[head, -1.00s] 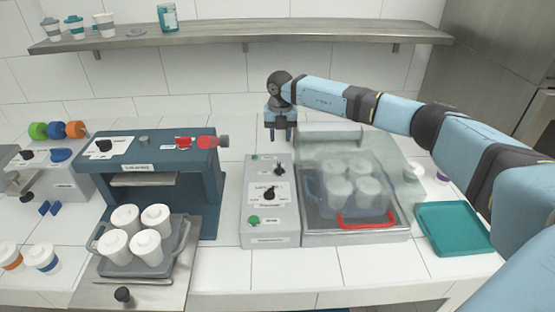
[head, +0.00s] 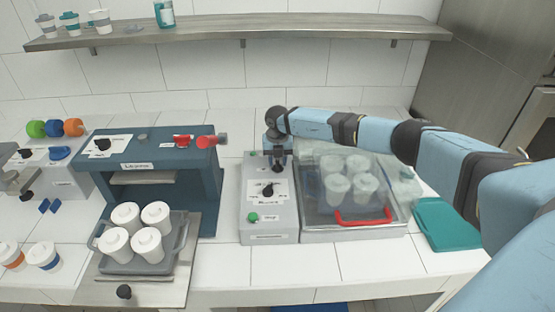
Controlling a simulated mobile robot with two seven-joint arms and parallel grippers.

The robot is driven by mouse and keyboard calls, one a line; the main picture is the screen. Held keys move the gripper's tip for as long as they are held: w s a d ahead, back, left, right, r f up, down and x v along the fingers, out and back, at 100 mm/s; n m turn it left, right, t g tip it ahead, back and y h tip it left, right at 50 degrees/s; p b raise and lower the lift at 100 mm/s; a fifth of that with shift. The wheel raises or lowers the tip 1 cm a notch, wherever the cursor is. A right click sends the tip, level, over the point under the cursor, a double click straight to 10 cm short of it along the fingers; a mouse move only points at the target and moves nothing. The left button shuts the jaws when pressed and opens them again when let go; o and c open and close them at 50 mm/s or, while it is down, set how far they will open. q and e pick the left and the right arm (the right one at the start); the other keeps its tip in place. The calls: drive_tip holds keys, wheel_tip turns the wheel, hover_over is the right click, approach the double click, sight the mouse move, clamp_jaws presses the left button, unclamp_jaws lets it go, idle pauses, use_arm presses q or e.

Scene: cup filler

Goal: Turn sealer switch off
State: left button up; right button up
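A grey control box (head: 270,215) stands at the middle of the counter. My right gripper (head: 278,166) points down over the far end of this box and hides the small black control there. I cannot tell whether its fingers touch or grip that control. The box adjoins a grey unit with a clear lid (head: 390,205) and red handle (head: 363,217); the lid is down over white cups (head: 338,188). My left gripper is not in view.
A dark blue machine (head: 205,185) with a black knob and red parts stands left, with white cups on a grey tray (head: 125,264) before it. A teal tray (head: 448,228) lies at right. A metal shelf (head: 240,30) is above. The counter in front of the box is clear.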

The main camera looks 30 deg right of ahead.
clamp_jaws()
